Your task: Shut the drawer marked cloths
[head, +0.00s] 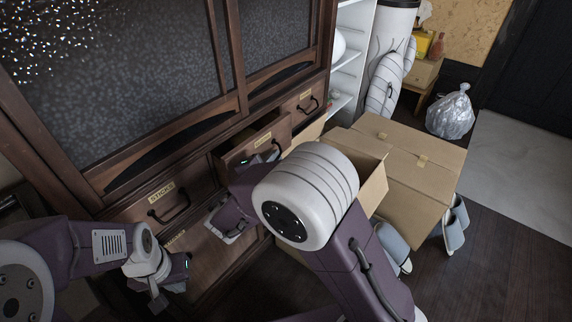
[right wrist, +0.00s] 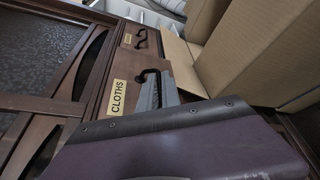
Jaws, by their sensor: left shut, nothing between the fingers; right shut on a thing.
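The cloths drawer stands partly open in the dark wooden cabinet; its front (head: 262,144) shows in the head view, with a dark gap behind it. Its label, reading CLOTHS (right wrist: 118,97), is clear in the right wrist view. My right gripper (right wrist: 158,90) is shut on the dark handle (right wrist: 150,73) of this drawer. In the head view my right arm's white joint and purple link hide part of that drawer. My left gripper (head: 157,297) is shut and empty, low in front of the cabinet at the left, apart from the drawers.
The drawer marked sticks (head: 172,202) is left of the cloths drawer, and another drawer (head: 306,103) is to its right. Dark floor (head: 500,270) is clear at lower right.

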